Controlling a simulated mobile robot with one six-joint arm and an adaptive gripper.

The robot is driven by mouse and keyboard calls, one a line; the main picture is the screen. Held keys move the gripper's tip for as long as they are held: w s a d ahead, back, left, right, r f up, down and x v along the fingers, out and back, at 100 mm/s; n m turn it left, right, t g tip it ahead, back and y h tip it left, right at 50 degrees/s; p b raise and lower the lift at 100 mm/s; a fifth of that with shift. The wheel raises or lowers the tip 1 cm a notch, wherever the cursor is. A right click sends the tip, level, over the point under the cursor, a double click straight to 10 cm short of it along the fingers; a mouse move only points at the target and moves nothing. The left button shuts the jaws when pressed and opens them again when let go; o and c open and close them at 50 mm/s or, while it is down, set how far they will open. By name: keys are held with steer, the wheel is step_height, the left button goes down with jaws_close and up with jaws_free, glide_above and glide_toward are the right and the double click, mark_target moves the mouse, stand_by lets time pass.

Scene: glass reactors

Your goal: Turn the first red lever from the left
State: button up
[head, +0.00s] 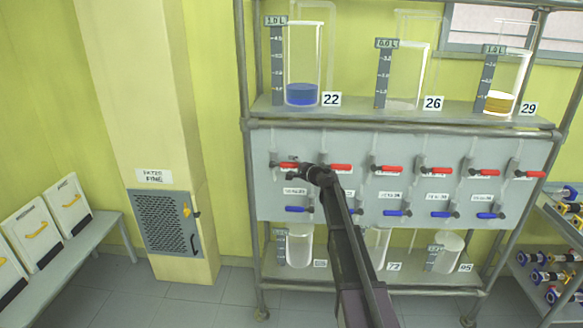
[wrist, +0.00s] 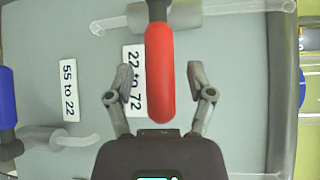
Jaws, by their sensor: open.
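The first red lever from the left (head: 288,165) is on the grey panel (head: 400,142) in the head view, at the upper row's left end. In the wrist view the red lever (wrist: 159,75) fills the upper middle, its rounded end toward my gripper. My gripper (head: 290,172) is at this lever in the head view and partly covers it. In the wrist view my gripper (wrist: 160,82) is open, with one finger on each side of the lever's end and a visible gap on both sides. Whether the lever lies fully between the fingers in depth is hard to tell.
More red levers (head: 387,168) run along the row to the right. Blue levers (head: 397,212) form a row below; one blue lever (wrist: 8,100) shows at the wrist view's left edge. Glass vessels (head: 302,65) stand on the shelf above. A cart (head: 560,250) stands at the right.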

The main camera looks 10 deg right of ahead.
steer(key=shift+w+a, duration=0.1)
steer(key=shift+w, duration=0.05)
jaws_close()
